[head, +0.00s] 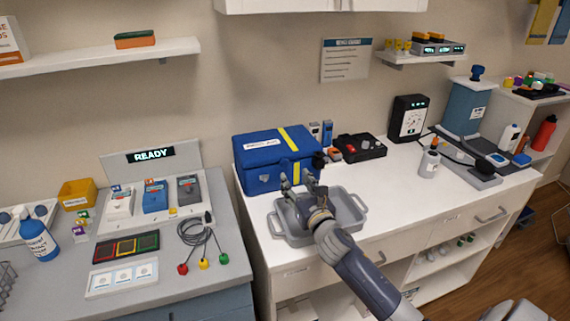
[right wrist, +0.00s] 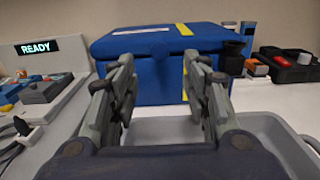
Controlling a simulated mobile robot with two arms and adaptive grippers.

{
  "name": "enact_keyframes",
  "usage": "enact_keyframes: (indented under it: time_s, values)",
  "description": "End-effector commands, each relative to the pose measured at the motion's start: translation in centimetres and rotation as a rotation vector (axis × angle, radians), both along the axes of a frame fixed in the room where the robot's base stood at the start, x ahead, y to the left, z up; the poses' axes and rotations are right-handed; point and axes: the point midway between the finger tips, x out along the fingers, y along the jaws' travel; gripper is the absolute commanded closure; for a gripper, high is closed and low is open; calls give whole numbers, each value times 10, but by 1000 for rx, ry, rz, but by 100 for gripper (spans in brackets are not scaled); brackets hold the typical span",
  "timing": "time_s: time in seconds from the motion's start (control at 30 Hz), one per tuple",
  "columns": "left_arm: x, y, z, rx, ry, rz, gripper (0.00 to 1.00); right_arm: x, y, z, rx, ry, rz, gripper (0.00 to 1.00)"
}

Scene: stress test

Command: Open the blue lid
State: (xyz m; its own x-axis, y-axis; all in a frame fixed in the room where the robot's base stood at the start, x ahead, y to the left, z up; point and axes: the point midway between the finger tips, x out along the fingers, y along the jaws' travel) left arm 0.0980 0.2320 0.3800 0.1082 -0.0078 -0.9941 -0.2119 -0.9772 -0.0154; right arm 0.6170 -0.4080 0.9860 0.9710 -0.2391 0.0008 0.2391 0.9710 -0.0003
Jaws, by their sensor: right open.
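A blue box (head: 262,176) with a blue lid (head: 270,144) stands on the white counter. The lid is shut and has a white label and a yellow stripe. In the right wrist view the lid (right wrist: 120,42) lies straight ahead, with the box front (right wrist: 155,80) below it. My right gripper (head: 301,184) is open and empty in front of the box, above the grey tray (head: 350,226). In the right wrist view its fingers (right wrist: 160,75) are spread wide, with a gap to the box. My left gripper is not in view.
A black device with red parts (head: 359,148) stands right of the box. The grey bench (head: 205,265) on the left holds a READY panel (head: 151,155) and cables. The counter's right middle has free room.

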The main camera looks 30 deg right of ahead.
Motion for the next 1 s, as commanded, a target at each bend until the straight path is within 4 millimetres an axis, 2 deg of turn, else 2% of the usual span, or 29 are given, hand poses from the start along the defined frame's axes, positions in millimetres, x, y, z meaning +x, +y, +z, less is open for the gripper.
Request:
enact_keyframes:
  time_s: [0.1, 0.23, 0.37, 0.5, 0.67, 0.97, 1.0]
  values:
    - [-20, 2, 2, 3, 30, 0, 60, 22, -5, 3, 2, -3, -2, 56]
    - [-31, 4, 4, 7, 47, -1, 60, 43, -11, 2, 3, -2, -2, 56]
    - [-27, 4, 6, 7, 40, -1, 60, 62, -15, 2, 4, -2, -1, 56]
    - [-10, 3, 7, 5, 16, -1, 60, 75, -19, 1, 2, -1, -1, 56]
    - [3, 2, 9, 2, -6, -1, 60, 83, -20, 1, 0, -1, 0, 56]
    - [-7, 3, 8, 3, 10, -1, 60, 85, -21, 1, 0, -1, 1, 56]
    - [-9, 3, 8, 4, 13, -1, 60, 85, -21, 1, 0, -1, 1, 60]
